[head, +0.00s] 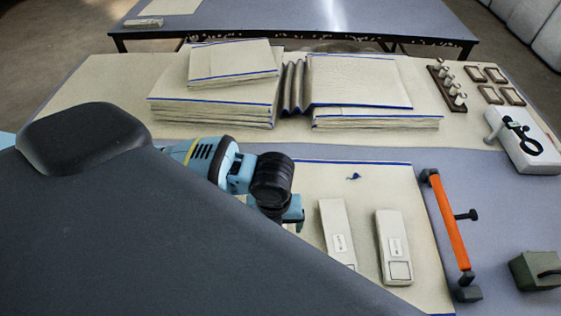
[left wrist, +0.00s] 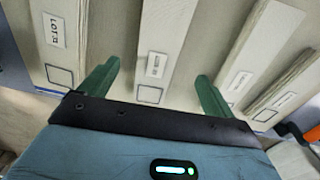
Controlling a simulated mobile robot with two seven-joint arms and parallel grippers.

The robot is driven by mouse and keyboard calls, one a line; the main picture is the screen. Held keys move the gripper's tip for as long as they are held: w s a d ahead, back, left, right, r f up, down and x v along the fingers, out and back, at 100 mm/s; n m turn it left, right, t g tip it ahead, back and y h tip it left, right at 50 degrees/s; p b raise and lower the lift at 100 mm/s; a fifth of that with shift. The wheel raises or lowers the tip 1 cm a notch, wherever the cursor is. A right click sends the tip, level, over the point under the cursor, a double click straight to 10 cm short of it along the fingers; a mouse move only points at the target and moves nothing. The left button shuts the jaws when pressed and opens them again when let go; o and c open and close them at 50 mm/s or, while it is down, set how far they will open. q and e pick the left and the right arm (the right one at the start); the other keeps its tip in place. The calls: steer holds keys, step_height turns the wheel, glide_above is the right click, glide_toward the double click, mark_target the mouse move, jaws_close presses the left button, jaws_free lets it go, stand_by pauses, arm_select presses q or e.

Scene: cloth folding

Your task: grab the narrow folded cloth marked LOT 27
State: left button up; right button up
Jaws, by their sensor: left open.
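Several narrow folded cloths lie side by side in the left wrist view. The leftmost cloth (left wrist: 62,12) has a label starting "LOT"; its number is not clear. Another cloth (left wrist: 165,40) lies between my left gripper's fingers (left wrist: 156,76), its label too small to read. Two more labelled cloths lie to the right, one (left wrist: 255,45) and the other (left wrist: 288,88). In the head view two narrow cloths show, one (head: 331,212) and the other (head: 391,222). My left gripper (head: 292,212) is open, left of them. My dark body part hides the area further left. My right gripper is not in view.
Stacks of larger blue-edged cloths (head: 230,62) stand at the back, with another stack (head: 360,82) beside them. An orange bar (head: 448,220) lies right of the cloths. A green-grey block (head: 535,270) and a white device (head: 525,140) are further right.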

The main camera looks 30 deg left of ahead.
arm_select(q)
steer(key=shift+s+f, duration=0.3)
steer(key=shift+f, duration=1)
steer(key=shift+s+d+f+b, duration=0.15)
steer(key=shift+f+b, duration=0.15)
steer(key=shift+f, duration=2.25)
steer(key=c, duration=1.1)
